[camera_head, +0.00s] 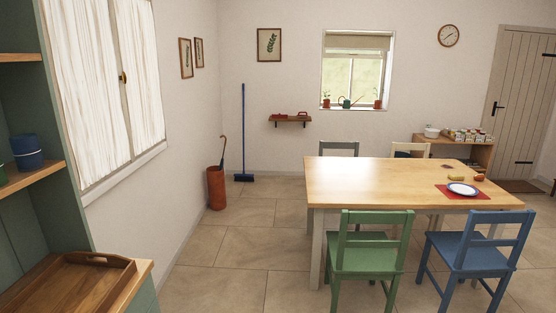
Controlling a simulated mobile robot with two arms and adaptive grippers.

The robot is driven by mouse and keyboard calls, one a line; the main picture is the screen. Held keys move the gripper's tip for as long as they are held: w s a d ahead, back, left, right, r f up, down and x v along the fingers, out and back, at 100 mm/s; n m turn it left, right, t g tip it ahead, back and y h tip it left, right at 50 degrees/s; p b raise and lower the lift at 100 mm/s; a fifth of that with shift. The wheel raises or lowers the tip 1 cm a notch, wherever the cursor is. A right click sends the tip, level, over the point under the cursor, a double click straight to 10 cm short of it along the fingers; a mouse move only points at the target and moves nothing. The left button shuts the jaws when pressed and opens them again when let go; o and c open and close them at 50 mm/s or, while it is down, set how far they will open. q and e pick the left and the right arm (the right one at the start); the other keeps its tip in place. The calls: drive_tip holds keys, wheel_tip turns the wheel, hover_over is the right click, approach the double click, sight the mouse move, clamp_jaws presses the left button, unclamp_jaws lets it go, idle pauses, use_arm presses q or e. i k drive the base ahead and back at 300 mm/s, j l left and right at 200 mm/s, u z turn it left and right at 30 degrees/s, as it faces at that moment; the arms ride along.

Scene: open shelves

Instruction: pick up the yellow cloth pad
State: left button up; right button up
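I cannot make out a yellow cloth pad for certain. A small yellowish thing (456,178) lies on the wooden table (375,180) at the right, behind a white and blue plate (463,189). It is too small to tell what it is. Neither of my grippers shows in the head view.
A green shelf unit at the left holds a wooden tray (75,285) and a blue pot (27,152). A green chair (370,248) and a blue chair (475,243) stand at the table's near side. The tiled floor (235,250) left of the table is clear.

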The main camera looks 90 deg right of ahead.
sight(454, 176)
drive_tip(key=z, duration=4)
drive_tip(key=i+l+z, duration=0.1)
drive_tip(key=i+z, duration=0.35)
drive_tip(key=i, duration=0.6)
drive_tip(key=i+l+z, duration=0.15)
drive_tip(key=i+z, duration=0.15)
drive_tip(key=i, duration=0.25)
drive_tip(key=i+z, duration=0.3)
drive_tip(key=i, duration=0.2)
drive_tip(key=i+j+z, duration=0.15)
drive_tip(key=i+z, duration=0.2)
drive_tip(key=i, duration=0.2)
drive_tip(key=i+j+z, duration=0.3)
drive_tip(key=i, duration=0.25)
drive_tip(key=i+u, duration=0.15)
drive_tip(key=i, duration=0.3)
drive_tip(key=i+l+u, duration=0.2)
drive_tip(key=i, duration=0.3)
drive_tip(key=i+u, duration=0.15)
drive_tip(key=i, duration=0.3)
drive_tip(key=i+l+u, duration=0.15)
drive_tip(key=i+l, duration=0.15)
drive_tip(key=i, duration=0.15)
drive_tip(key=i+j+u, duration=0.15)
drive_tip(key=i+u, duration=0.6)
drive_tip(key=u, duration=0.25)
drive_tip(key=i+l+u, duration=0.2)
drive_tip(key=i+u, duration=0.25)
drive_tip(key=i+l+u, duration=0.25)
drive_tip(key=u, duration=0.25)
